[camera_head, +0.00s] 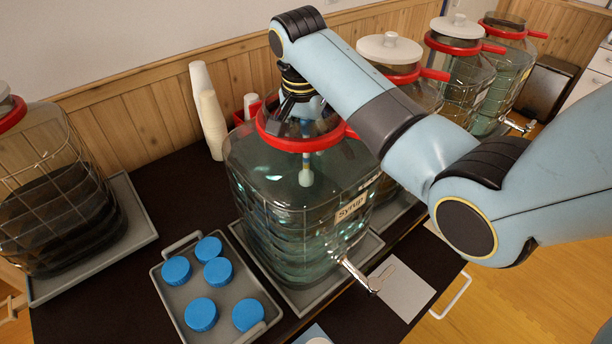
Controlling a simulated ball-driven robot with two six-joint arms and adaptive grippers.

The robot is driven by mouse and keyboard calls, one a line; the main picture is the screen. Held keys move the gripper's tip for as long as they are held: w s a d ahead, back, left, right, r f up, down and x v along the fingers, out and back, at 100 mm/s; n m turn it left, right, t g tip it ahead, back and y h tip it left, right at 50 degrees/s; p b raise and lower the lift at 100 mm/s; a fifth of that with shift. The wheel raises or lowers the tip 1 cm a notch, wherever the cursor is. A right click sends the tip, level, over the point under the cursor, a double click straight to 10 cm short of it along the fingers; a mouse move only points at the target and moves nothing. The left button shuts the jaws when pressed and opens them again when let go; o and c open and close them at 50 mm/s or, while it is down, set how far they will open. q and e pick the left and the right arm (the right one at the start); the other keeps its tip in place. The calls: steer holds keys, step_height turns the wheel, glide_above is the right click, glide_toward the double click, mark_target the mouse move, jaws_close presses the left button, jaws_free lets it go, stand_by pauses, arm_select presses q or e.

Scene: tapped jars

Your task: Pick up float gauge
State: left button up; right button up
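The float gauge (306,172) shows as a pale, thin upright piece with a pale float inside the greenish clear jar (275,215) labelled "Syrup". Its upper part is partly hidden by my arm and the jar's red collar (275,140). The jar has no lid on. My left gripper is out of view.
A grey tray (178,310) with several blue caps stands at the front left. Paper cup stacks (209,115) stand behind the jar. A metal tap (357,275) sticks out at its front.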

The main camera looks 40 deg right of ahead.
steer(key=shift+d+f, duration=0.1)
steer(key=shift+f, duration=0.45)
jaws_close()
steer(key=shift+r, duration=0.1)
